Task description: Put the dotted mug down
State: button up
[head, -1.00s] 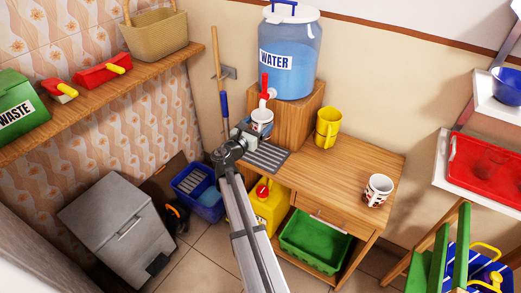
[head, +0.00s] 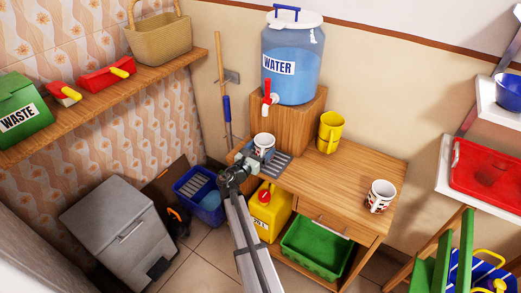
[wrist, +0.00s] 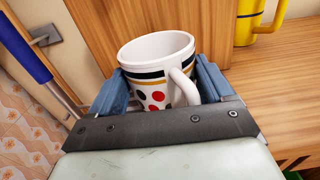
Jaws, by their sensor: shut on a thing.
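The dotted mug (head: 264,142) is white with red and black dots and coloured bands near its rim. My gripper (head: 252,155) is shut on it, with one blue-grey finger on each side, as the wrist view also shows for the mug (wrist: 152,55) and the gripper (wrist: 160,90). The mug is roughly upright, its handle towards the right in the wrist view. It is below and in front of the red tap (head: 266,92), near the metal grate (head: 281,166) on the wooden table (head: 340,172). I cannot tell whether its base touches anything.
The water tank (head: 291,60) stands on a wooden block (head: 300,125) behind the mug. A yellow mug (head: 330,132) stands right of the block, and another patterned mug (head: 380,196) near the table's right end. The table between them is clear.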

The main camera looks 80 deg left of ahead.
jog(key=shift+f, duration=0.1)
jog(key=o, duration=1.3)
jog(key=shift+c, duration=0.2)
jog(key=shift+s+d, duration=0.1)
jog(key=v, duration=1.1)
jog(key=shift+s+d, duration=0.25)
